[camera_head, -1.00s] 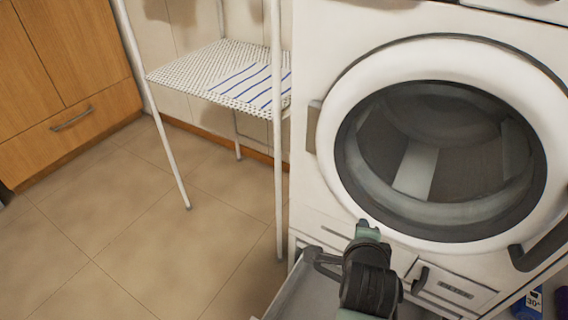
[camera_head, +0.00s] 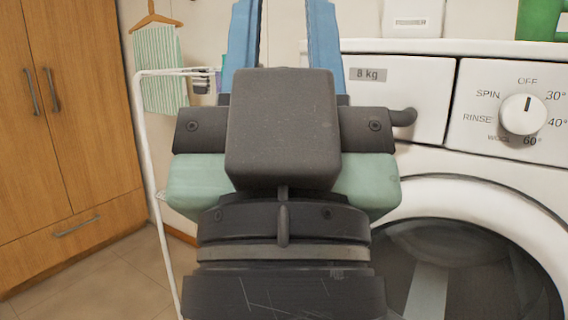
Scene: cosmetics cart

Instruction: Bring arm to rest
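My gripper (camera_head: 281,35) is raised upright close to the camera and fills the middle of the view. Its two blue fingers point up and stand apart, with only the pale wall seen between them. The fingertips run out of the top of the picture. I see nothing held between the visible parts of the fingers. The dark wrist and pale green housing hide part of the washing machine (camera_head: 430,165) behind them.
A wooden cabinet (camera_head: 75,130) stands at the left. A white rack (camera_head: 150,180) stands behind my gripper, near a striped cloth (camera_head: 160,70) on a hanger. A green container (camera_head: 540,20) stands on the washing machine. Some floor shows at lower left.

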